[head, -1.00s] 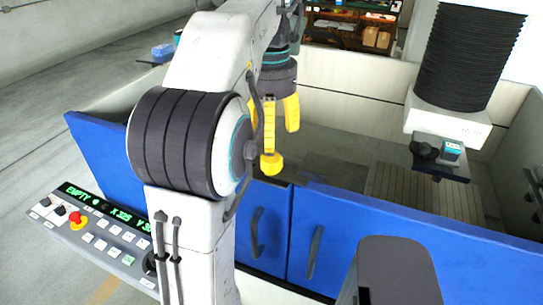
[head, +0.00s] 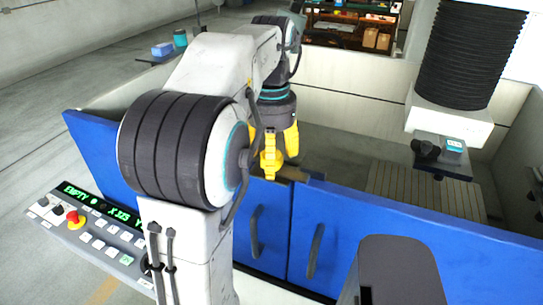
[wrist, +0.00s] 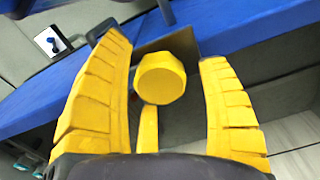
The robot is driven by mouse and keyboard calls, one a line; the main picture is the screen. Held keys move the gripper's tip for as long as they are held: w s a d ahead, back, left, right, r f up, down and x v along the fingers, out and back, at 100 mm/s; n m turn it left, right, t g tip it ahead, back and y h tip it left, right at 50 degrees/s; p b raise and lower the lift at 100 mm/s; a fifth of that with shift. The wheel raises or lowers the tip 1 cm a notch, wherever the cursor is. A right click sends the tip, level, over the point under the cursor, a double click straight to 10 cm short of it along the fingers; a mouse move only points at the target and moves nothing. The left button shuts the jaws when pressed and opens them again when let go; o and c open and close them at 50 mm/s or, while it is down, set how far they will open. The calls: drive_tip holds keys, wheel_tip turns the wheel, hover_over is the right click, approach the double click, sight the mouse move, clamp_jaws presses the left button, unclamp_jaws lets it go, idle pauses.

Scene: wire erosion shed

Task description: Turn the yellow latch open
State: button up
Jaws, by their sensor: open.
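The yellow latch shows in the wrist view as a faceted round knob (wrist: 160,78), with a narrow yellow bar (wrist: 149,128) below it in the picture. A brownish plate lies behind it. My gripper (wrist: 166,56) is open, with its two yellow ribbed fingers on either side of the knob. The knob looks nearer the left finger; I cannot tell whether they touch. In the head view my gripper (head: 279,162) points down at the top edge of the blue doors, and its fingers make the latch hard to tell apart there.
Blue doors (head: 345,243) with dark handles front the machine tank. A dark bellows column (head: 468,55) with a white head stands at the right. A control panel (head: 90,230) with a red button is at the left. The tank behind the doors has free room.

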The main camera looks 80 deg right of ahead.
drive_tip(key=shift+c, duration=0.3)
drive_tip(key=c, duration=1.2)
